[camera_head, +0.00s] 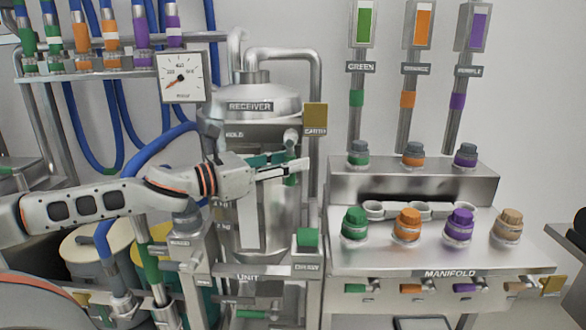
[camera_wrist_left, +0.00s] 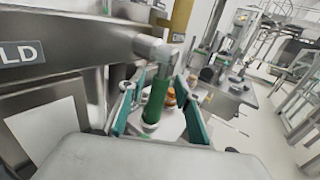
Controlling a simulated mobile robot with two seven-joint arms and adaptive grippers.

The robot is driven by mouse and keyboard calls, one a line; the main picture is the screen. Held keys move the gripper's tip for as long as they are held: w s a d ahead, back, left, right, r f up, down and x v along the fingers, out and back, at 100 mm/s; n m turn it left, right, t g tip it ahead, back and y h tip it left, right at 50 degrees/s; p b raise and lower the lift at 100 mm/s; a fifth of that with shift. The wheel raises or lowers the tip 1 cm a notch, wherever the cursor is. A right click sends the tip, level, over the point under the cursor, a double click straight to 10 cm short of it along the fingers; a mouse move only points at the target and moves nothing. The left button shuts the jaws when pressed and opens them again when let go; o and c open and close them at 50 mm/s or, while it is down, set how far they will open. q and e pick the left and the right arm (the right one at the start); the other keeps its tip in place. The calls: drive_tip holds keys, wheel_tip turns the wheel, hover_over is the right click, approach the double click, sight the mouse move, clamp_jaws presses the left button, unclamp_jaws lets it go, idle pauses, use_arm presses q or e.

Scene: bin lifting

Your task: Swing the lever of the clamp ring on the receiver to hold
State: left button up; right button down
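The receiver (camera_head: 262,104) is a steel vessel left of centre in the head view. A clamp ring with a HOLD label (camera_head: 234,134) runs around it below the lid. The lever hangs down from its pivot (camera_head: 291,137), which also shows in the left wrist view (camera_wrist_left: 158,48). The lever's green grip (camera_wrist_left: 155,98) shows in the wrist view, partly hidden by my fingers in the head view. My left gripper (camera_head: 300,163) is open, its teal-padded fingers (camera_wrist_left: 158,112) on either side of the grip with gaps visible. My right gripper is in neither view.
The manifold (camera_head: 450,273) with coloured knobs stands to the right. An EARTH plate (camera_head: 316,117) is right of the lever. A gauge (camera_head: 183,77) and blue hoses (camera_head: 117,100) are at the upper left. A green DRAIN handle (camera_head: 307,237) is below the gripper.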

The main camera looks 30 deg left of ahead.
use_arm(q)
drive_tip(key=shift+w, duration=0.1)
clamp_jaws()
idle(0.4)
